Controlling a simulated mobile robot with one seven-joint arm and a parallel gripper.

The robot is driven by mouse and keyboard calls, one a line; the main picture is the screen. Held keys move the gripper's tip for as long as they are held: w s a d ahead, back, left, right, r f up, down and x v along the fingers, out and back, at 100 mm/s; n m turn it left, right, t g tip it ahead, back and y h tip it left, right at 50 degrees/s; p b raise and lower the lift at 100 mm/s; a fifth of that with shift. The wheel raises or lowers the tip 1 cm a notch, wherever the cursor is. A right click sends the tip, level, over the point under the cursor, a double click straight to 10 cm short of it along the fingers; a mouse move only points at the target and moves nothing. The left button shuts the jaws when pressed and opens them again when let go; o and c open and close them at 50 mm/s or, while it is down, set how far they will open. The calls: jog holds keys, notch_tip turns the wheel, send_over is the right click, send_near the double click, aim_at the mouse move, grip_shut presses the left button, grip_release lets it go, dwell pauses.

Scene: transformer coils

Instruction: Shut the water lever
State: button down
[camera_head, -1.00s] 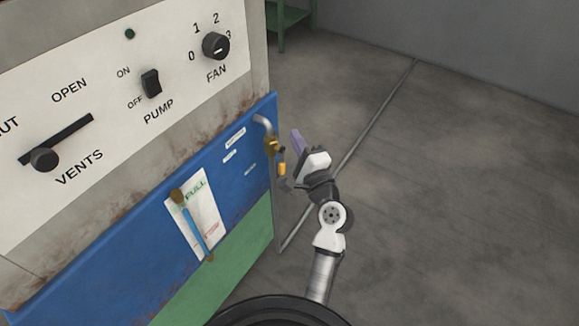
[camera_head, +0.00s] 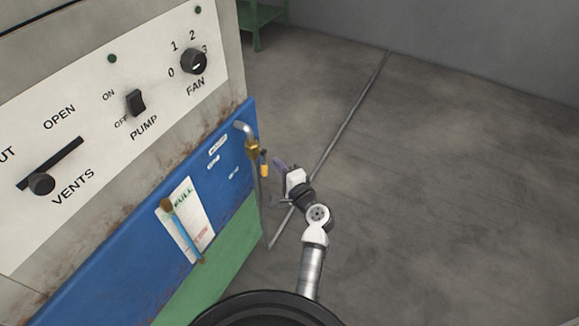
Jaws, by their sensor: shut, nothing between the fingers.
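The water valve (camera_head: 252,147) is a small brass fitting below a bent grey pipe, at the right edge of the blue panel. Its short yellow-orange lever (camera_head: 264,167) points downward beside the pipe. The fingers are shut and hold nothing. The fingertips are small and seen from behind.
The control panel (camera_head: 100,110) carries the vents slider (camera_head: 42,183), pump switch (camera_head: 135,102) and fan knob (camera_head: 194,62). Open floor (camera_head: 430,180) lies to the right. A green stand (camera_head: 262,22) is at the back.

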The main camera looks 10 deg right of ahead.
jog(key=shift+s+a+r, duration=0.2)
jog(key=shift+s+a, duration=0.55)
jog(key=shift+a, duration=0.15)
jog(key=shift+p, duration=0.65)
jog(key=shift+s+a+m, duration=0.1)
jog(key=shift+s+m, duration=0.05)
jog(key=shift+m, duration=0.15)
